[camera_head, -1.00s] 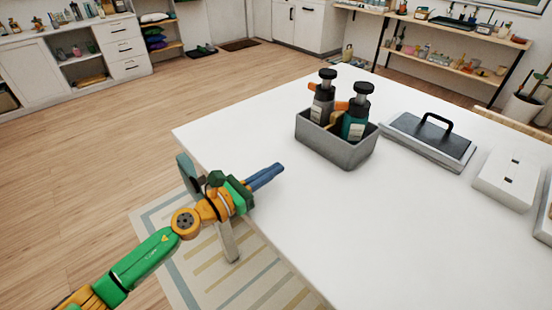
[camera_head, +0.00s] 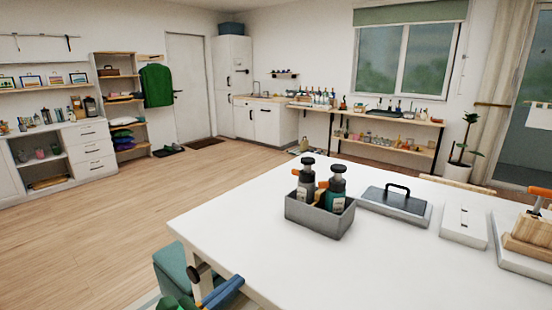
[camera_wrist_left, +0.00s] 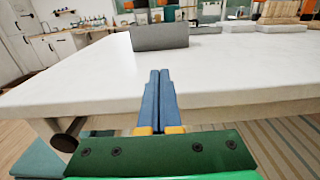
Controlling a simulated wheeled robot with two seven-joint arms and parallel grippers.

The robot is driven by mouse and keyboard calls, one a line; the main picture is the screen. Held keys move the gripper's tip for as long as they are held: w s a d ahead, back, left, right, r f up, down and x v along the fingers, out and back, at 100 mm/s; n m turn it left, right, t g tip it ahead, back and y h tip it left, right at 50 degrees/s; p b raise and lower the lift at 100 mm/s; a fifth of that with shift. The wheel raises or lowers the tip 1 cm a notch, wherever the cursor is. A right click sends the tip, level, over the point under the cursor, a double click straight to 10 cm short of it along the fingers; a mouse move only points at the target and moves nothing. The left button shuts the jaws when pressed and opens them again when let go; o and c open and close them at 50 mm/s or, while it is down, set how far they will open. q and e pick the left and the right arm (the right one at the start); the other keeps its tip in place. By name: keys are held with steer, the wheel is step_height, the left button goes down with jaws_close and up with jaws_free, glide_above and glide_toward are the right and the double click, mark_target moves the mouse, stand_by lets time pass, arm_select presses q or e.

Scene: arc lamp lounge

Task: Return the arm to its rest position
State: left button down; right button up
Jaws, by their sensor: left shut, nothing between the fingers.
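My left gripper (camera_head: 222,292) shows at the bottom of the head view, just off the near left edge of the white table (camera_head: 225,235). Its blue fingers are together and empty, as the left wrist view (camera_wrist_left: 158,95) also shows. In that view the fingers point toward the table edge and a grey bin beyond it. Most of my left arm is below the head view's frame. My right gripper is not in view.
A grey bin (camera_head: 318,220) with pump bottles stands on the table. Right of it are a black-handled tray (camera_head: 395,203), a white box (camera_head: 463,225) and a wooden block (camera_head: 528,235). A teal chair (camera_head: 175,268) stands by the table's left edge. Open floor (camera_head: 110,225) lies left.

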arm_select(q)
steer(key=s+a+f+n+g+y, duration=0.1)
steer(key=s+a+f+n+y, duration=0.2)
steer(key=f+n, duration=0.55)
steer(key=s+a+f+n+g+y, duration=0.1)
steer(key=s+a+f+n+y, duration=0.2)
steer(key=f+n, duration=0.6)
steer(key=s+a+f+n+g+y, duration=0.1)
steer(key=a+f+n+y, duration=0.2)
steer(key=a+f+n, duration=0.5)
steer(key=s+d+f+n+g+y, duration=0.2)
steer(key=s+f+n+g, duration=0.6)
steer(key=s+f, duration=1.05)
steer(key=s+d+n+g, duration=0.1)
steer(key=s+n, duration=0.3)
steer(key=s, duration=0.3)
steer(key=s+d+f+n+g, duration=0.1)
steer(key=s+n, duration=0.2)
steer(key=s, duration=0.5)
steer(key=shift+s+d+f+n, duration=0.25)
steer(key=shift+s+n, duration=0.05)
steer(key=shift+n, duration=0.05)
